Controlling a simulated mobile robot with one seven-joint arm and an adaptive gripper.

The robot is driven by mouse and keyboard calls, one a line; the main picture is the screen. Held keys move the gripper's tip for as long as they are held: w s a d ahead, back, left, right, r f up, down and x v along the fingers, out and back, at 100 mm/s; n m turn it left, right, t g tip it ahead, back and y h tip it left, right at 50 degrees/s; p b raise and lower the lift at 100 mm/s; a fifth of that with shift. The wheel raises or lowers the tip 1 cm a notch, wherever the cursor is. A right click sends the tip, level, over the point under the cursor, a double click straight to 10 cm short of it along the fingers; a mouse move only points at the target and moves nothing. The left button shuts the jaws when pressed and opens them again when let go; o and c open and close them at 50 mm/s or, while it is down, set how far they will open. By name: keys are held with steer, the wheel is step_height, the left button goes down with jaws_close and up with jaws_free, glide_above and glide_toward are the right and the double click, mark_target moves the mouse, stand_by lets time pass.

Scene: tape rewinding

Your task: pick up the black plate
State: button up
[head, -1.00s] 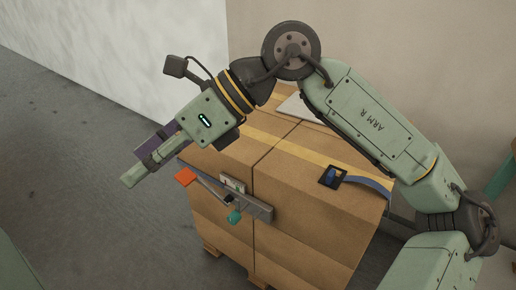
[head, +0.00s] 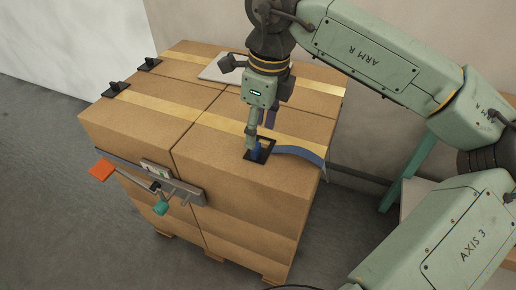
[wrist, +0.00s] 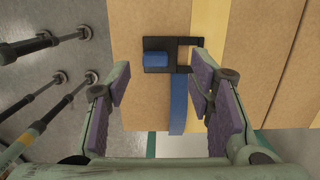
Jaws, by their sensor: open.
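A black plate (head: 265,153) lies on top of the cardboard stack near its right front edge. It bears a blue block (wrist: 155,60) and has a window-like opening at one end; a blue strap (head: 300,153) runs from it over the box edge. In the wrist view the plate (wrist: 160,43) lies just beyond and between the open fingertips. My gripper (head: 261,130) points down at the plate, open and empty, its purple pads apart. In the head view one finger hides part of the plate. I cannot tell whether the fingers touch it.
Cardboard boxes (head: 140,112) with yellow tape form the stack. Two small black fittings (head: 115,88) stand at its left edge. A pale flat sheet (head: 218,70) lies behind my gripper. A grey bar (head: 185,190) with orange and teal parts hangs on the front. The box top left of my gripper is mostly clear.

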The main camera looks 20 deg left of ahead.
mark_target(257, 146)
steer(key=f, duration=0.5)
steer(key=shift+s+a+f+p, duration=0.1)
steer(key=shift+s+p, duration=0.15)
steer(key=shift+p, duration=0.05)
steer(key=shift+c, duration=0.2)
jaws_close()
